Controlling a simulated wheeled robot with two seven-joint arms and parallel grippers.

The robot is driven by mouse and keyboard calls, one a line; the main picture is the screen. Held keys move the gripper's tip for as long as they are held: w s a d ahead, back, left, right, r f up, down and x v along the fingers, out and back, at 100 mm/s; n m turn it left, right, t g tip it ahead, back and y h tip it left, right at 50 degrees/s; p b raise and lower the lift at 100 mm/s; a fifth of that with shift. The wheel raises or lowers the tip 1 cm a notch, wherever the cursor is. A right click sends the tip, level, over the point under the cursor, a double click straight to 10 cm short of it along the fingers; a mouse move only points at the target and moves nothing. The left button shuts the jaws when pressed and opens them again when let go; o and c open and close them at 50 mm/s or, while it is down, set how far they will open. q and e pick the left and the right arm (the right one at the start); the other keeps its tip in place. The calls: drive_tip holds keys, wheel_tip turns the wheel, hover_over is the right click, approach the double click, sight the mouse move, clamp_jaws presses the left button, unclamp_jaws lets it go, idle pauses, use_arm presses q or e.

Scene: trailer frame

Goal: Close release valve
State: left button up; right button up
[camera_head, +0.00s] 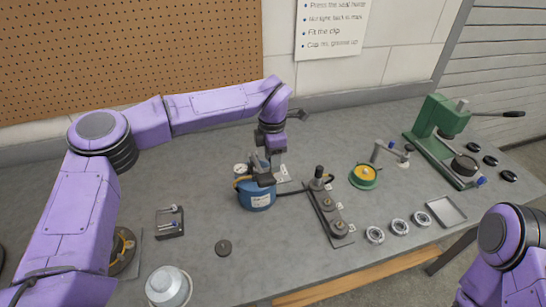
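A blue round unit (257,197) with a white label stands on the grey workbench (205,190). A small dial gauge (240,169) sits at its upper left, and a dark hose leaves its right side. My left arm reaches over from the left, and my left gripper (262,163) points down at the top of the blue unit. The gripper is small and dark there; I cannot tell whether its fingers are apart or touch anything. No release valve can be made out clearly; the gripper may hide it. My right arm shows at the bottom right, with its gripper out of view.
A plate with dark fittings (331,215) lies right of the blue unit. A green-yellow round part (364,175), a green press (440,130), several ring parts (398,226) and a tray (446,211) are further right.

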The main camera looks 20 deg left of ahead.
use_arm(q)
drive_tip(key=shift+c, duration=0.4)
drive_tip(key=shift+n, duration=0.3)
drive_tip(key=n+b, duration=0.2)
drive_tip(key=n, duration=0.2)
drive_tip(key=shift+n, duration=0.3)
drive_tip(key=n+b, duration=0.3)
drive_tip(key=n, duration=0.1)
drive_tip(key=shift+f+n, duration=0.1)
drive_tip(key=shift+n, duration=0.2)
drive_tip(key=n+b, duration=0.3)
drive_tip(key=n, duration=0.1)
drive_tip(key=shift+r+n+b, duration=0.2)
drive_tip(key=shift+n+b, duration=1.1)
drive_tip(key=shift+n, duration=0.7)
